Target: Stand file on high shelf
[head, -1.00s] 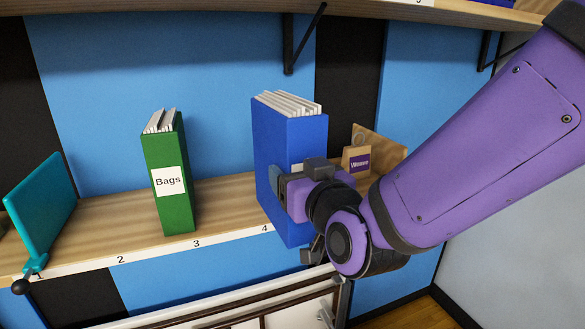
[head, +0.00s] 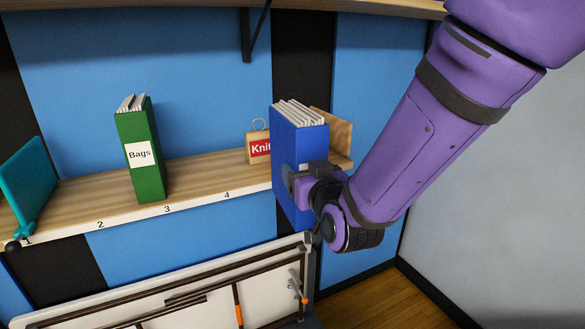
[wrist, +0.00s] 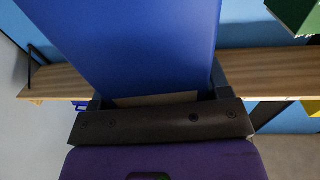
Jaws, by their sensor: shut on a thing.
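A blue file (head: 300,150) with white papers showing at its top is upright in the head view, in front of the right part of the shelf. My gripper (head: 306,185) is shut on it from the right side; the fingertips are largely hidden. In the wrist view the blue file (wrist: 135,45) fills the space between the jaws. The wooden shelf (head: 195,180) carries numbers along its front edge. A higher shelf (head: 190,7) crosses the top of the head view; its upper surface is mostly out of view.
A green file labelled Bags (head: 140,155) stands on the numbered shelf, with a teal panel (head: 32,185) at its left end. A black bracket (head: 256,35) hangs under the higher shelf. A folded white table (head: 190,300) stands below.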

